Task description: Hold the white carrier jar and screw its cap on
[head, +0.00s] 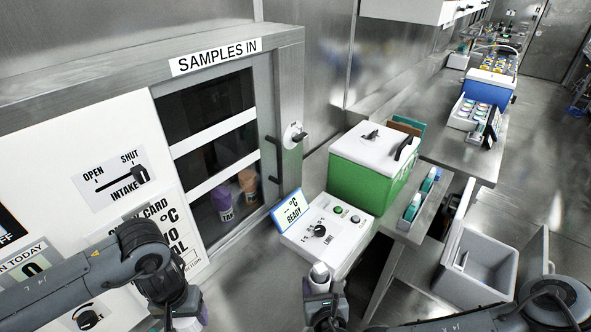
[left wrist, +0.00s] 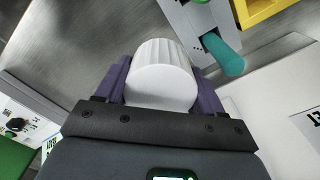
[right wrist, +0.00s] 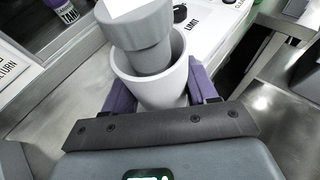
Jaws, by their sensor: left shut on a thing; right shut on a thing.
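My left gripper (head: 187,312) is at the lower left of the head view. In the left wrist view its purple fingers are shut on the ribbed white cap (left wrist: 162,75), held in the air. My right gripper (head: 322,298) is at the bottom centre of the head view. In the right wrist view its fingers are shut on the sides of the open white carrier jar (right wrist: 152,92). A grey container (right wrist: 147,55) with a pale top stands inside the jar and rises above its rim. The cap and jar are well apart.
A white control box (head: 325,232) with knobs and a READY display (head: 290,210) lies just behind the jar. A green cool box (head: 370,170) stands beyond it. The SAMPLES IN cabinet (head: 280,120) is at left. A grey bin (head: 480,265) is at right.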

